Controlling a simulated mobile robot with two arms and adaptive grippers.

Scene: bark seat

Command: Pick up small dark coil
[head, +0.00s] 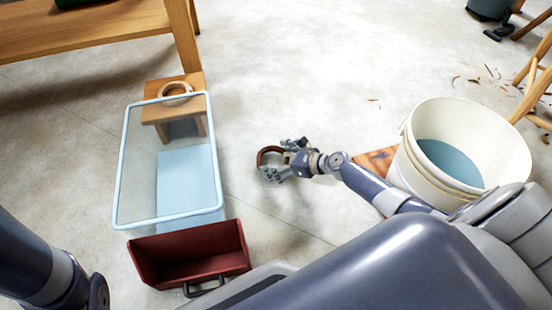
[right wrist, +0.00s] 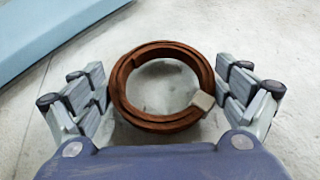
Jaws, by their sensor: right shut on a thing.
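The small dark coil (head: 263,154) is a reddish-brown ring of wound strip. It also shows in the right wrist view (right wrist: 124,95), with a small pale tab on its right side. My right gripper (head: 281,160) is shut on it, with fingers on both sides of the ring. The coil is over the pale floor right of the clear bin; its exact height is hard to tell. Part of my left arm shows at the lower left, but its gripper is not in view.
A clear bin with a blue rim (head: 120,165) stands left, with a dark red open box (head: 190,268) in front. Behind is a wooden stool (head: 160,86) bearing a pale coil (head: 176,84). A cream bucket with blue contents (head: 408,165) stands right. Floor between is clear.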

